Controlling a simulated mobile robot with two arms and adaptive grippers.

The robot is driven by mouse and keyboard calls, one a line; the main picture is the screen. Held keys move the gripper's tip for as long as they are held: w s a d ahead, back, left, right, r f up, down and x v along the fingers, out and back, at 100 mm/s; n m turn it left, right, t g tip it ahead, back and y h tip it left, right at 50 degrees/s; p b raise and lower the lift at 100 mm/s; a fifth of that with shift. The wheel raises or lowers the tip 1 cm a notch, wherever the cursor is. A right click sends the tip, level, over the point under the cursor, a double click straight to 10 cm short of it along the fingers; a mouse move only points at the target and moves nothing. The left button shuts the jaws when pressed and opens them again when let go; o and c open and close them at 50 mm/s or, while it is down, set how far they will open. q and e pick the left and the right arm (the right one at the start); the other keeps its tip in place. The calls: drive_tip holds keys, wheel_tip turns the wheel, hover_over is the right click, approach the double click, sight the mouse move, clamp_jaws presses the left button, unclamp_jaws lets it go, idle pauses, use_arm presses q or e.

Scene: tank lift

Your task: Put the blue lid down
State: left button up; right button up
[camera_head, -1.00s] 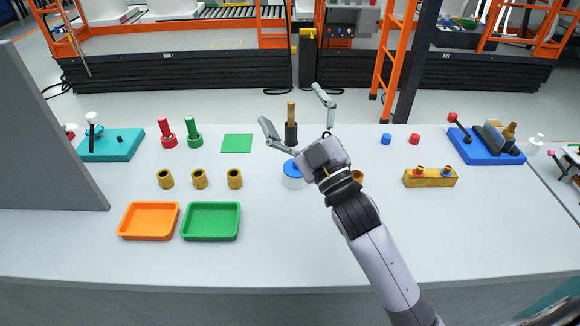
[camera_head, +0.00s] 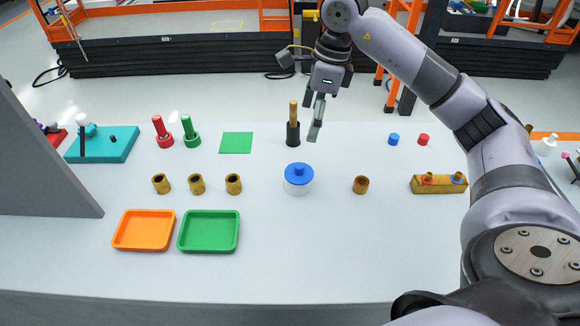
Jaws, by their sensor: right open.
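The blue lid (camera_head: 299,172) sits level on top of a clear, whitish jar (camera_head: 298,188) near the middle of the table. Its round knob points up. My right gripper (camera_head: 316,122) hangs above and behind the lid, slightly to its right in the picture. It is open, holds nothing and is clear of the lid. Its fingers show nearly edge-on, so the gap between them is hard to see. My left gripper is not in view.
A dark holder with a wooden-handled piece (camera_head: 293,130) stands behind the jar, close to my right gripper in the picture. A brass ring (camera_head: 360,185) stands right of the jar. Orange (camera_head: 119,245) and green (camera_head: 235,247) trays lie front left. A grey panel (camera_head: 40,150) borders the left.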

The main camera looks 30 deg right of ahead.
drive_tip(key=p, duration=0.3)
approach(299, 166)
drive_tip(key=f, duration=0.3)
drive_tip(key=a+f, duration=0.1)
drive_tip(key=f, duration=0.1)
drive_tip(key=shift+s, duration=0.25)
drive_tip(key=shift+w+f+p, duration=0.15)
drive_tip(key=shift+f+p, duration=0.3)
drive_tip(key=shift+p, duration=0.2)
drive_tip(key=f+p, duration=0.1)
drive_tip(key=w+f, duration=0.1)
drive_tip(key=f, duration=0.1)
drive_tip(key=shift+a+f+p, duration=0.25)
drive_tip(key=shift+f+p, duration=0.05)
drive_tip(key=shift+p, duration=0.1)
drive_tip(key=shift+w+f, duration=0.1)
drive_tip(key=shift+f, duration=0.35)
drive_tip(key=shift+c, duration=0.2)
drive_tip(key=c, duration=1.1)
drive_tip(key=shift+o, duration=0.2)
drive_tip(key=shift+r, duration=0.1)
